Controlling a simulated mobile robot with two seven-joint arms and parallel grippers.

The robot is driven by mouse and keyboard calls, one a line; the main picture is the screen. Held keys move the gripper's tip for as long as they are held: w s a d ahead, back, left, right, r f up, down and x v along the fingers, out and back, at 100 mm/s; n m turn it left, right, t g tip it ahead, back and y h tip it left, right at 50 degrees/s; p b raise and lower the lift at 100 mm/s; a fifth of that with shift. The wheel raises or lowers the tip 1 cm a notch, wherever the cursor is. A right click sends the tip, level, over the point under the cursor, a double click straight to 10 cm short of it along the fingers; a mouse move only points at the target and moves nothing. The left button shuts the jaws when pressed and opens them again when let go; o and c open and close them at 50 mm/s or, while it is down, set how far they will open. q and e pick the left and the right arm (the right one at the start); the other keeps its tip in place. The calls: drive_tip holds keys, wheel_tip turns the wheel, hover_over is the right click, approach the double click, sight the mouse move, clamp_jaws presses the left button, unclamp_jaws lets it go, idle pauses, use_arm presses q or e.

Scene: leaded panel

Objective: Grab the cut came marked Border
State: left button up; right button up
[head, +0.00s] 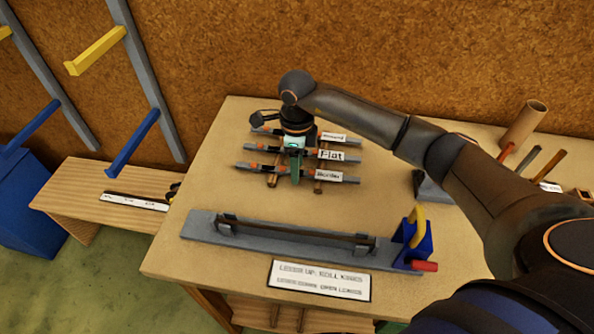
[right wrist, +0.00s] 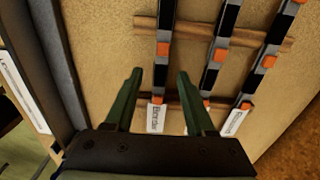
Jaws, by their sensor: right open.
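The came marked Border (head: 328,175) is the nearest of three dark cames with orange bands, lying across two wooden rests on the bench. In the right wrist view it is the leftmost strip (right wrist: 161,75), its white label towards me. My right gripper (head: 295,178) is above it. In the right wrist view the green fingers of this gripper (right wrist: 159,76) are open and apart, with the Border came showing in the gap between them. I cannot tell how far above it the fingertips are. My left gripper is not in view.
The Flat came (head: 331,154) and a third labelled came (head: 333,137) lie just behind. A long grey fixture (head: 200,224) with a blue block and yellow handle (head: 417,222) stands in front. A cardboard tube (head: 523,122) and tools stand at right.

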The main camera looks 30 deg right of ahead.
clamp_jaws()
idle(0.6)
